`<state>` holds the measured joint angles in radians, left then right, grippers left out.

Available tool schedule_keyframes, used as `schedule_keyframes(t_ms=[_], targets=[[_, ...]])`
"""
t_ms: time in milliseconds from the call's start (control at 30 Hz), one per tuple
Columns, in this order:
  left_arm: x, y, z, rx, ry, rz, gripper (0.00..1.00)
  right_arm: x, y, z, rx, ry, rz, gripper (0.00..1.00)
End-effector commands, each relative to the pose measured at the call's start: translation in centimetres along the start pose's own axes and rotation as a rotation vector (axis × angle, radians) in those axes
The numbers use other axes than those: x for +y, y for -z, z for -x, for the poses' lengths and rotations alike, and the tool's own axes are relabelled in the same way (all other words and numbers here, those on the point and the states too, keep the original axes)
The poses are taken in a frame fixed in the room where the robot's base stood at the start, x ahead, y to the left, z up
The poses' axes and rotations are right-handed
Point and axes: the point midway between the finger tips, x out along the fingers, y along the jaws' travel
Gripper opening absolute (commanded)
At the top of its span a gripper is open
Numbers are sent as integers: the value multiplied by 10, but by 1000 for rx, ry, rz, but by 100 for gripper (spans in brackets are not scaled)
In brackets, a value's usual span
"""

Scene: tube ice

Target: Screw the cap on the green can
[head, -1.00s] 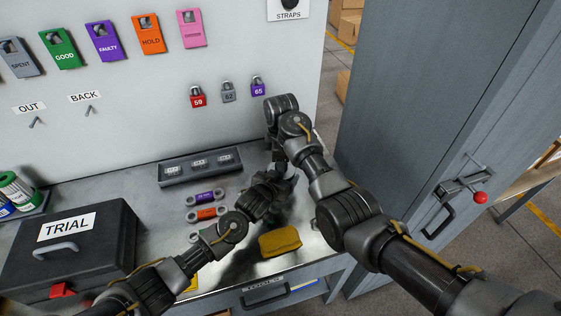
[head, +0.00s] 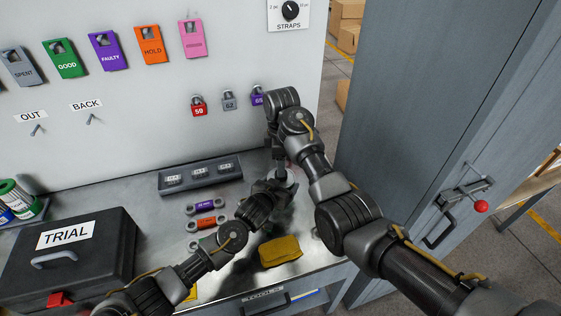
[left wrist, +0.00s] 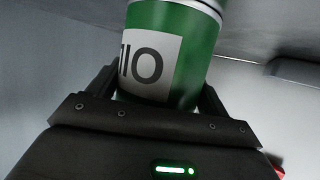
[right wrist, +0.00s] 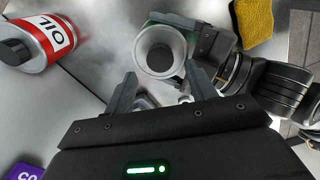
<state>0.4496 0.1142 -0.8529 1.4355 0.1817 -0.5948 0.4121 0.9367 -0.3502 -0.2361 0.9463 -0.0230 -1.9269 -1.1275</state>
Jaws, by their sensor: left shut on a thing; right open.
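The green can (left wrist: 190,35) has a white label with black print and a silvery rim. My left gripper is shut on its side; in the left wrist view its fingers (left wrist: 158,92) stand on both sides of the can. In the right wrist view I look down on the can's pale round top (right wrist: 160,50) with a dark centre. My right gripper (right wrist: 160,88) is open just beside that top, apart from it. Small metallic pieces show between its fingers, too unclear to name. In the head view my left gripper (head: 276,190) largely hides the can. I cannot make out a separate cap.
A red oil can (right wrist: 40,42) with a black cap is at the right wrist view's upper left. A cabinet (head: 420,110) is at right.

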Motion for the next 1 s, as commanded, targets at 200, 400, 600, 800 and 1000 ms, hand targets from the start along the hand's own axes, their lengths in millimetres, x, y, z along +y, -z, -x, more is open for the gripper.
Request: schedule_keyframes(t_ms=[200,400,600,800,1000], targets=[[1,1,0,2,-2,0,15,10,-6,4,22,-32,-123,55],[1,1,0,2,-1,0,15,48,-31,24,129,-134,-609,55],[1,1,0,2,-1,0,15,75,-52,46,257,-174,-1185,55],[1,1,0,2,-1,0,15,36,-21,40,143,-57,-1534,55],[0,1,0,2,-1,0,15,6,-3,35,24,-7,-1632,55]])
